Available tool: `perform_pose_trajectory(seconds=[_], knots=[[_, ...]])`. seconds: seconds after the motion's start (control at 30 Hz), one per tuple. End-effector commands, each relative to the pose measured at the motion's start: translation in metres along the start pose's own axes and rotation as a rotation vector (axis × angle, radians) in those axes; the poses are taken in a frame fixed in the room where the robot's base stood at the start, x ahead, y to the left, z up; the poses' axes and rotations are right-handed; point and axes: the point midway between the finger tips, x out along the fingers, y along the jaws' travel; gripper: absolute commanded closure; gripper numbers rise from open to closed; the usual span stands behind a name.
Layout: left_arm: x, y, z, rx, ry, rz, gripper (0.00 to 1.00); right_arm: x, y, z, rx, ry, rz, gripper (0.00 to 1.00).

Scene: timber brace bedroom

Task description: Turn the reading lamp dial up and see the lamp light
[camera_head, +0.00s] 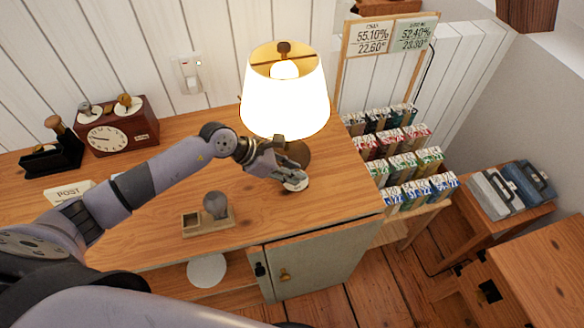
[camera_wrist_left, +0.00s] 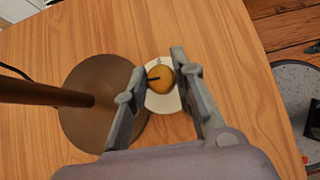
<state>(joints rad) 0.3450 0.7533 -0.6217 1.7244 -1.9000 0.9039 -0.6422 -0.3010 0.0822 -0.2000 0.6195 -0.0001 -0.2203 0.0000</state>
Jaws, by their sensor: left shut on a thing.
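The reading lamp (camera_head: 284,100) stands on the wooden cabinet top, and its shade glows bright white with the bulb lit. Its round brown base (camera_wrist_left: 90,115) and stem show in the left wrist view. The dial is a round yellow knob (camera_wrist_left: 160,78) with a dark pointer mark, on a white disc (camera_wrist_left: 160,98) beside the base. My left gripper (camera_head: 291,178) reaches down over the dial. In the left wrist view its two fingers (camera_wrist_left: 167,80) stand on either side of the knob and are shut on it. My right gripper is not in view.
A clock box (camera_head: 118,130) and a POST block (camera_head: 68,192) stand at the left of the cabinet top (camera_head: 335,185). A small wooden tray with a grey bulb (camera_head: 215,205) sits in front of my arm. A rack of coloured packets (camera_head: 400,160) stands at right.

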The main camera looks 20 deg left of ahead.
Motion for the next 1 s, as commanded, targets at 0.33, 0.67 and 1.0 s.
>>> perform_pose_trajectory(seconds=[0.33,0.67,1.0], knots=[[-0.0009,-0.0003,-0.0003,-0.058,-0.001,0.060,1.00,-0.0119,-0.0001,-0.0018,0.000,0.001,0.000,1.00],[-0.0009,-0.0004,-0.0002,-0.057,-0.001,0.059,0.62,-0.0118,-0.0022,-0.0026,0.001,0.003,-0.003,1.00],[-0.0008,-0.0006,-0.0001,-0.057,-0.001,0.058,0.56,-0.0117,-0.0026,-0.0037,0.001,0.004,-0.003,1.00]])
